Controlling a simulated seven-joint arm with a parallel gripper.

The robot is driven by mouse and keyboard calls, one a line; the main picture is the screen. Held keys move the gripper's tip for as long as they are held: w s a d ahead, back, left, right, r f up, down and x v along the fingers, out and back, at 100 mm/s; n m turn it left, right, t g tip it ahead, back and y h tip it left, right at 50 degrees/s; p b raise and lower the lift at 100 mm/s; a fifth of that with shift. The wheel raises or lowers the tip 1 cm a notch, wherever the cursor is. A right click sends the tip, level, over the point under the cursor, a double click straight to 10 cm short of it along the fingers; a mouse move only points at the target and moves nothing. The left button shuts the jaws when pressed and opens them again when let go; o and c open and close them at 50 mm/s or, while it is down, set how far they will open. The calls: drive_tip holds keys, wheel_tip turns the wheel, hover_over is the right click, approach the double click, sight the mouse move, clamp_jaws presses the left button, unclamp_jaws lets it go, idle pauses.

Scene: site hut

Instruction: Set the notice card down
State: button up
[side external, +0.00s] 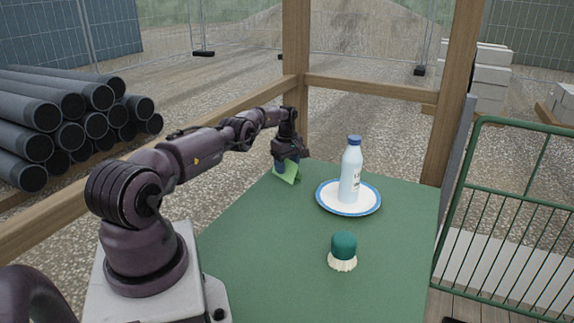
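The notice card (286,171) is light green and looks folded or tilted. It is at the far left corner of the green table (240,250), under my gripper (286,158). My gripper points down over the card, and its fingers are too small and dark to tell whether they are open or closed on it. The card's upper part is hidden by the gripper. I cannot tell whether its lower edge touches the table.
A bottle (351,172) with a blue cap stands on a blue-rimmed white plate (330,203) at the right. A green-topped brush (343,250) stands nearer. Wooden posts (296,60) rise behind the table. A green wire rack (510,215) is at the right. The table's near left is clear.

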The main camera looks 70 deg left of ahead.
drive_tip(key=shift+r, duration=0.1)
wheel_tip(320, 180, up, 11)
drive_tip(key=shift+r, duration=0.15)
drive_tip(key=w+d+r+m+t, duration=0.1)
drive_tip(key=w+d+r+m, duration=0.2)
drive_tip(key=d+r, duration=0.35)
drive_tip(key=w+d+r+m, duration=0.25)
drive_tip(key=d+r, duration=0.25)
drive_tip(key=r, duration=0.3)
drive_tip(key=s+d+r+m+t+y, duration=0.1)
drive_tip(key=d+r+m, duration=0.1)
drive_tip(key=d+r, duration=0.3)
drive_tip(key=s+d+r+m, duration=0.1)
drive_tip(key=d+r+m, duration=0.25)
drive_tip(key=d, duration=0.45)
drive_tip(key=s+d+r+m+t, duration=0.1)
drive_tip(key=s+d+r+m, duration=0.15)
drive_tip(key=s+d, duration=0.4)
drive_tip(key=s+d+r+m+t, duration=0.1)
drive_tip(key=s+d+m, duration=0.2)
drive_tip(key=s+d, duration=0.35)
drive_tip(key=s+d+f+m+t+h, duration=0.1)
drive_tip(key=s+d+f+m, duration=0.4)
drive_tip(key=s+d, duration=0.3)
drive_tip(key=shift+s+f+m+t, duration=0.25)
drive_tip(key=shift+s+m, duration=0.2)
drive_tip(key=shift+s, duration=0.25)
